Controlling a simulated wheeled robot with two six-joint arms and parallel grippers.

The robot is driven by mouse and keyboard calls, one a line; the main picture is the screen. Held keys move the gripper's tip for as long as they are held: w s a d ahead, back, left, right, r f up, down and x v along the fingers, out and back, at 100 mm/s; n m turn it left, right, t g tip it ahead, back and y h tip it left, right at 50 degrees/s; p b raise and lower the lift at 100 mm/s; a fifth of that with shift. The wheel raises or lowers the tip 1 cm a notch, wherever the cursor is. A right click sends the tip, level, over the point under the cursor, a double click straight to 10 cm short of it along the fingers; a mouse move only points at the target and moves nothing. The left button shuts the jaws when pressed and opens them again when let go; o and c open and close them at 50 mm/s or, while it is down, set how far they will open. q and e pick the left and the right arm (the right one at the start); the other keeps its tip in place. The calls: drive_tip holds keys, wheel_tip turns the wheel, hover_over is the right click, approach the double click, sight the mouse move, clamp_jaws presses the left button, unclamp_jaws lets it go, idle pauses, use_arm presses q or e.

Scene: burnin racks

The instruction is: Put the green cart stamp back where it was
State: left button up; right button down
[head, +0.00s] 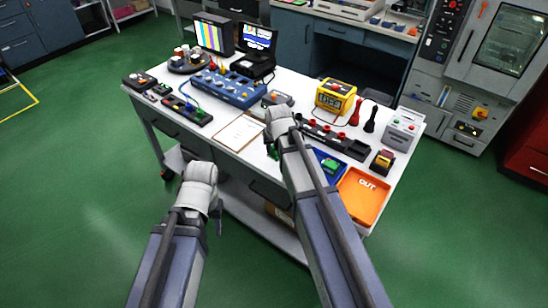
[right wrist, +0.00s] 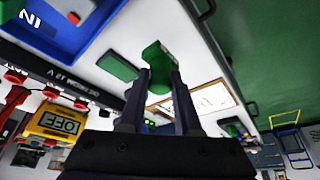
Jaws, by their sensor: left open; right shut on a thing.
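My right gripper (right wrist: 160,95) is shut on a green piece, which looks like the green cart stamp (right wrist: 157,62). The fingers hold it above the white bench top, and a wide green end sticks out past the fingertips. In the head view the right gripper (head: 270,142) is between the clipboard and the blue tray, largely hidden by my wrist; a bit of green (head: 273,152) shows under it. A flat dark green piece (right wrist: 118,67) lies on the bench beside the held piece; I cannot tell what it is. My left gripper (head: 217,214) is open and empty in front of the bench.
A blue tray (head: 318,152) marked IN holds a green item (head: 331,165). An orange OUT tray (head: 366,194) is at the front right corner. A clipboard (head: 238,133) lies mid-bench. A black strip with red knobs (head: 335,140) and a yellow meter (head: 336,96) stand behind.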

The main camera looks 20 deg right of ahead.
sight(274, 152)
wheel_tip(274, 152, down, 4)
drive_tip(key=b, duration=0.3)
drive_tip(key=shift+r, duration=0.3)
drive_tip(key=c, duration=0.6)
unclamp_jaws()
drive_tip(key=shift+f, duration=0.2)
drive_tip(key=shift+r, duration=0.1)
